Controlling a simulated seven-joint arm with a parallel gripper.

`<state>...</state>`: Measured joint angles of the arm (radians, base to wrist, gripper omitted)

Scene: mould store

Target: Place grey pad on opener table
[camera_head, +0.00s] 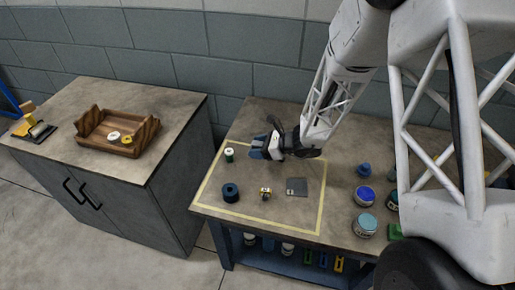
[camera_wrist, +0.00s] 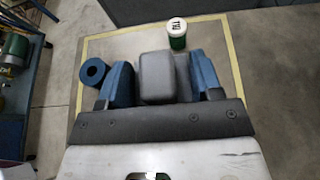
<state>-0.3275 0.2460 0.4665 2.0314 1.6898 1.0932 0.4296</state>
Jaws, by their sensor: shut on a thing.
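My gripper (camera_head: 263,150) is above the back part of the workbench, its blue fingers pointing left. In the wrist view, the fingers (camera_wrist: 160,72) are shut on a smooth grey block, the grey pad (camera_wrist: 158,88), which sits between them. In the head view the held pad is hard to make out. A flat dark grey square (camera_head: 297,187) lies on the workbench inside the yellow outline. The workbench (camera_head: 255,122) carries the taped yellow outline. I cannot tell from the frames which surface is the opener table.
Inside the outline are a blue ring (camera_head: 230,192), a green-and-white bottle (camera_head: 229,155) and a small yellow-and-dark item (camera_head: 265,193). Several jars, such as a blue one (camera_head: 364,196), stand at right. A cabinet (camera_head: 62,104) at left bears a wooden tray (camera_head: 90,133).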

